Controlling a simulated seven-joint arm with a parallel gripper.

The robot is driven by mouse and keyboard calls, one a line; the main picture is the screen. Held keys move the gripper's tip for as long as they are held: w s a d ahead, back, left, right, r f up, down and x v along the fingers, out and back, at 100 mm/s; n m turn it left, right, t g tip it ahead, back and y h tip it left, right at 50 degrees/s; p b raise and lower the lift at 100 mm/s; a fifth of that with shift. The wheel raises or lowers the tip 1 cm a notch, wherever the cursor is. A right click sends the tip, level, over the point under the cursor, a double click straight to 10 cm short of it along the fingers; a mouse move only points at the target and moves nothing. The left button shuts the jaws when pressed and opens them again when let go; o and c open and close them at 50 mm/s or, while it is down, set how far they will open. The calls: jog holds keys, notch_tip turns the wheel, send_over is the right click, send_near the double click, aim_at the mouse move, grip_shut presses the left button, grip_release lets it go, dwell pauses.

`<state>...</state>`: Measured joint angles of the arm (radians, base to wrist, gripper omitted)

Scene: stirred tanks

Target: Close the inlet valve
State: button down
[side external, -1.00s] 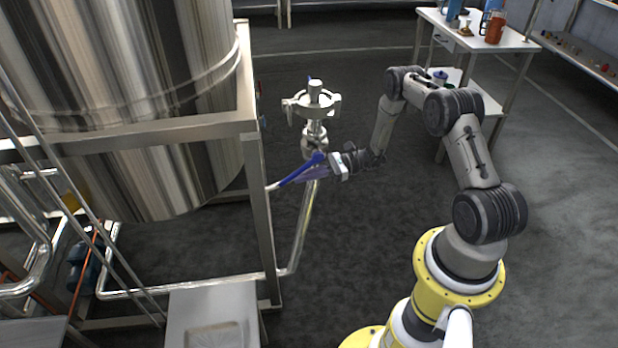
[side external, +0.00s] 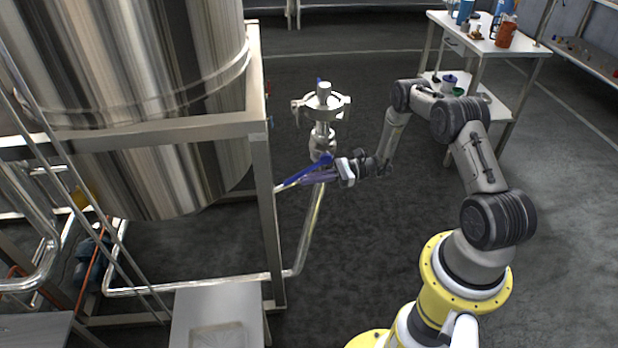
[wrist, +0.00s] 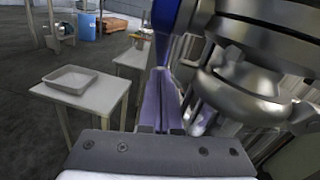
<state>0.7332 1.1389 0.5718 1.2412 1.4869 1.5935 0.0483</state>
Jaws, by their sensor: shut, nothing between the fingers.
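The inlet valve's blue lever handle (side external: 290,183) shows in the side external view, on the steel pipework beside the tank's frame post. It slopes down to the left from its upper end near the vertical pipe fitting. In the wrist view the blue handle (wrist: 167,14) is at the top, just beyond the fingertips. My gripper (side external: 303,181) has purple fingers that lie close along the handle, a little below it in the side picture. In the wrist view my gripper (wrist: 161,72) is shut with nothing between its fingers. I cannot tell whether the fingers touch the handle.
A large steel tank (side external: 150,80) stands on a metal frame (side external: 262,215) at the left. A vertical fitting with a clamp (side external: 324,105) rises behind the handle. A white table (side external: 485,42) with containers stands at the back right. The floor behind my arm is clear.

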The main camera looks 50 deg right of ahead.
jog(key=s+d+f+m, duration=0.1)
jog(key=s+d+f, duration=0.55)
jog(key=d, duration=0.25)
jog(key=s+a+r+m+h, duration=0.3)
jog(key=s+r+m+h, duration=0.15)
jog(key=r, duration=0.35)
jog(key=w+a, duration=0.7)
jog(key=w, duration=0.3)
